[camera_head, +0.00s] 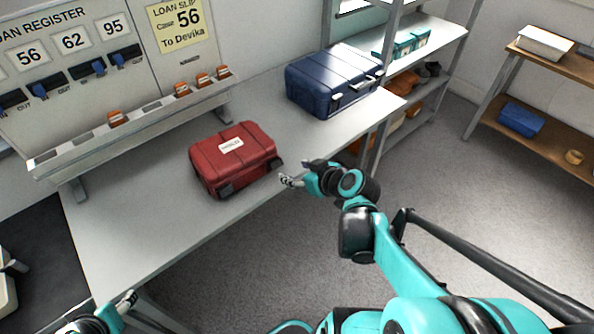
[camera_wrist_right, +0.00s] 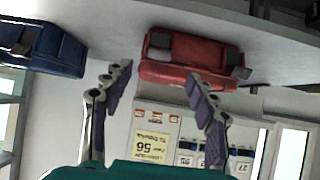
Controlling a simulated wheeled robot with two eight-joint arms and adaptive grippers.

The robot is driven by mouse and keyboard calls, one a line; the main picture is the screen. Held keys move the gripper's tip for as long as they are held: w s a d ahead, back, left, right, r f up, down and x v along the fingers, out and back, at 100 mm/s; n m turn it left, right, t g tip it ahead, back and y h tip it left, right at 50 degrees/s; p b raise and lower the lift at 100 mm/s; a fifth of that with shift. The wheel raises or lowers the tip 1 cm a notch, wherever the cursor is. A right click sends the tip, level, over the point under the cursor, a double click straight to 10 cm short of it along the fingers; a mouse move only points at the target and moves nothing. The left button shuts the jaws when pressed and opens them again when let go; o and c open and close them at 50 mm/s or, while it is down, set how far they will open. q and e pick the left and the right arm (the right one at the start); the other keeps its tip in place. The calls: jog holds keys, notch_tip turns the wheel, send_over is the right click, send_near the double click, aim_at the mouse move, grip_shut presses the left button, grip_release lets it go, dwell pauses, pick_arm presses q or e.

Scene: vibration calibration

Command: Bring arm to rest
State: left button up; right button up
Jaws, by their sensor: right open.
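My right gripper (camera_head: 298,174) is in front of the bench's front edge in the head view, to the right of the red case and apart from it. In the right wrist view its two fingers (camera_wrist_right: 158,82) stand wide apart with nothing between them. The red case (camera_head: 234,158) lies shut on the bench with a white label on top; it shows upside down in the wrist view (camera_wrist_right: 190,62).
A blue case (camera_head: 334,80) stands on the grey bench (camera_head: 140,225) at the back right. A loan register board (camera_head: 62,50) and a yellow loan slip (camera_head: 180,24) are behind the bench. Shelves (camera_head: 440,38) stand to the right. The floor (camera_head: 470,200) between is clear.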

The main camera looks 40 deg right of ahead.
dwell(0.4)
jog(key=s+a+g, duration=0.2)
jog(key=s+a, duration=0.1)
jog(key=a, duration=0.5)
jog(key=s+a+g, duration=0.2)
jog(key=s+a, duration=0.2)
jog(key=a, duration=0.3)
jog(key=shift+s+a+r, duration=0.2)
jog(key=shift+a+r, duration=0.05)
jog(key=shift+a, duration=0.15)
